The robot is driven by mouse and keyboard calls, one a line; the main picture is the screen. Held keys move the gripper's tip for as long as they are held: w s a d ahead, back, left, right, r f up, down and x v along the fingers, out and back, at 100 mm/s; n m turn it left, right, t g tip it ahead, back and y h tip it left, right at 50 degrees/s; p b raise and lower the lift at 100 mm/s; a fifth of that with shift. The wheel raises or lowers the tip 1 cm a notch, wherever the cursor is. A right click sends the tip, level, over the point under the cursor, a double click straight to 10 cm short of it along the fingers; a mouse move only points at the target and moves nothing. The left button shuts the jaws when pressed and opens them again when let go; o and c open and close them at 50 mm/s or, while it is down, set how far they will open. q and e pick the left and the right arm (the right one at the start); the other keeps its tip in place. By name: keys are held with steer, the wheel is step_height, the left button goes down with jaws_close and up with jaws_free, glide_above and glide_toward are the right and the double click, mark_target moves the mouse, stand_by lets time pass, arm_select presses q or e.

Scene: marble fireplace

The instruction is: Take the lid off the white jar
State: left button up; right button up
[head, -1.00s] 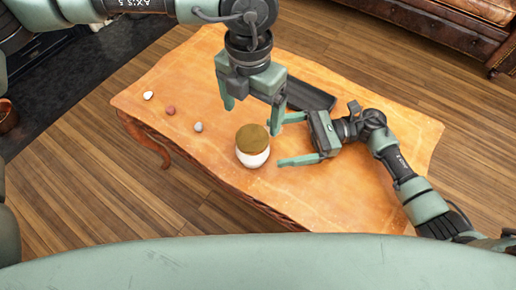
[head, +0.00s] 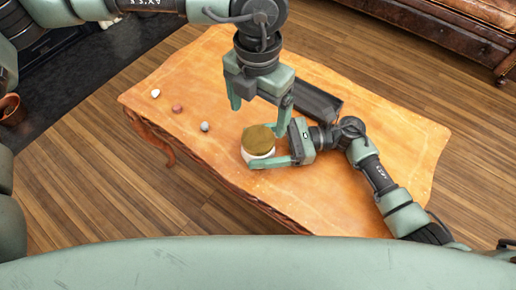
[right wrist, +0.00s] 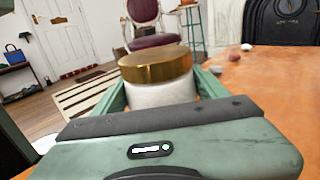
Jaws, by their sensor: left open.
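The white jar (head: 246,156) stands upright on the wooden table, with its gold-brown lid (head: 258,140) on top. In the right wrist view the jar (right wrist: 162,95) and its lid (right wrist: 157,66) are straight ahead between the fingers. My right gripper (head: 272,146) has its fingers around the jar's white body, below the lid. One finger covers part of the jar's front in the head view. I cannot tell whether the fingers press on it. My left gripper (head: 260,110) is open and empty, pointing down, just beyond the lid in the picture.
A dark tray (head: 318,102) lies behind the grippers on the table (head: 345,200). A white ball (head: 156,93), a reddish ball (head: 177,108) and a grey ball (head: 204,127) lie to the left. The table's near right part is clear.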

mark_target(258, 138)
jaws_close()
arm_select(q)
steer(key=m, duration=2.6)
steer(key=shift+m, duration=0.3)
steer(key=shift+f, duration=4)
